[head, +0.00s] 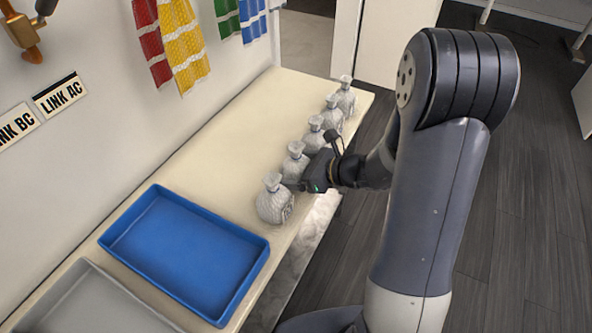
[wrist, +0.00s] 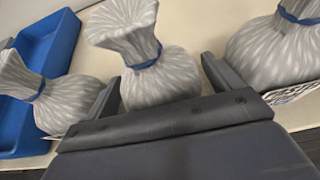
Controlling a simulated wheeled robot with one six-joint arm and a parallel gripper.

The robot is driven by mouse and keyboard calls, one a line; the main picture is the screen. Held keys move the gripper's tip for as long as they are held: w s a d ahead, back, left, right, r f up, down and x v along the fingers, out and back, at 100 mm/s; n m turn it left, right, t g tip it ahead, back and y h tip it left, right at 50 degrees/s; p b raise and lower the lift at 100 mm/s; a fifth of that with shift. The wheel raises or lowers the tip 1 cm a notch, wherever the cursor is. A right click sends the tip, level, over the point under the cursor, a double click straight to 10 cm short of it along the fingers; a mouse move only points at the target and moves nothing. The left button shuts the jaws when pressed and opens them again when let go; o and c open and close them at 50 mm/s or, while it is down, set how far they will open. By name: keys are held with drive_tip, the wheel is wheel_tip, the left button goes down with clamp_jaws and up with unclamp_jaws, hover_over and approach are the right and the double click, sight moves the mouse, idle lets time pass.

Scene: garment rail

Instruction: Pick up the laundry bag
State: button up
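Several grey-white laundry bags with tied necks stand upright in a row along the counter's right edge. The nearest bag (head: 275,200) is beside the blue tray, and the second bag (head: 294,164) stands just behind it. My gripper (head: 301,184) reaches in from the right, low at these two bags. In the wrist view, the middle bag (wrist: 158,80), with a blue tie, is between my open fingers (wrist: 160,72). Gaps show beside the bag; I cannot tell whether either finger touches it. Its lower front is hidden by my gripper.
A neighbouring bag (wrist: 60,95) is close outside the left finger and another (wrist: 275,55) outside the right. The blue tray (head: 259,262) and a grey tray (head: 85,263) lie at the near left. The counter (head: 225,140) behind the row is clear.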

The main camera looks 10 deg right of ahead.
drive_tip(key=c, duration=1)
